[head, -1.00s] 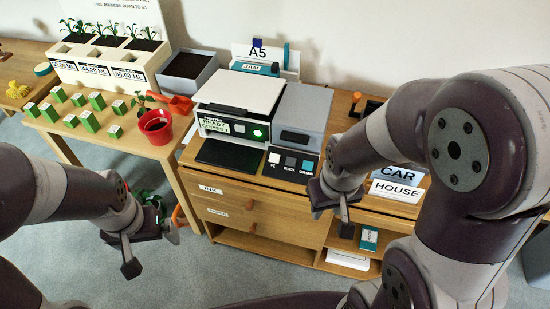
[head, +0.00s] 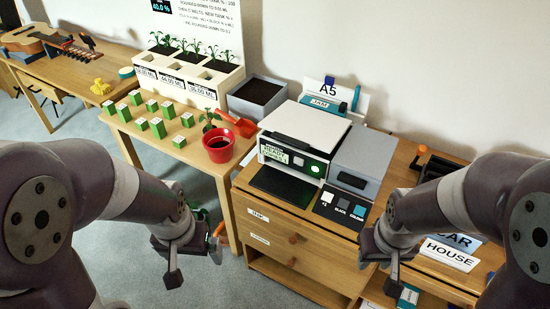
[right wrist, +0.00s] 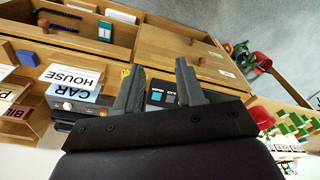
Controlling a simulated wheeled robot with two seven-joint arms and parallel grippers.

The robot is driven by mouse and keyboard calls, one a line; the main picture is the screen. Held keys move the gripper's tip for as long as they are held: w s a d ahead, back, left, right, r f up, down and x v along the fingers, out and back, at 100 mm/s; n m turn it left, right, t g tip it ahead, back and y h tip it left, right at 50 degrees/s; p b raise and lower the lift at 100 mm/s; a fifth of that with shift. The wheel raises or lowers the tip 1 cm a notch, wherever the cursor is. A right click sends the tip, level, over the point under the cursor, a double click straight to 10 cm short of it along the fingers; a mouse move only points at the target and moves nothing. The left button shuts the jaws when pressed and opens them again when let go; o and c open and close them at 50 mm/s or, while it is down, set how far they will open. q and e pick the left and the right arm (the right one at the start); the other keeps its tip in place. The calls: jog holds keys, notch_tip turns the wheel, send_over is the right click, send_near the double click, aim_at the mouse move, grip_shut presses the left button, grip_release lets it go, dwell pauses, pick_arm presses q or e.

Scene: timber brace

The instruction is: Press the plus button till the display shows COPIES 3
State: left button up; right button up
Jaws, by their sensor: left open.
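The printer (head: 304,138) stands on the wooden cabinet, with a white lid and a front display (head: 286,157). The display has dark text on pale green; READY seems to be on it, but the copies number is too small to read. The black button panel (head: 336,216) lies at its front right. It carries a white plus button (head: 328,198) marked +1, a dark BLACK button (head: 344,204) and a blue COLOUR button (head: 360,210). My right gripper (head: 379,268) is open and empty, right of and in front of the panel. My left gripper (head: 193,262) is open and empty, left of the cabinet.
A grey box (head: 367,155) adjoins the printer's right side. CAR and HOUSE cards (head: 449,253) lie right of my right gripper. A red pot (head: 218,146) and several green-white boxes (head: 157,127) stand on the left table.

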grip_shut()
jog(key=shift+f, duration=0.1)
dwell(1.8)
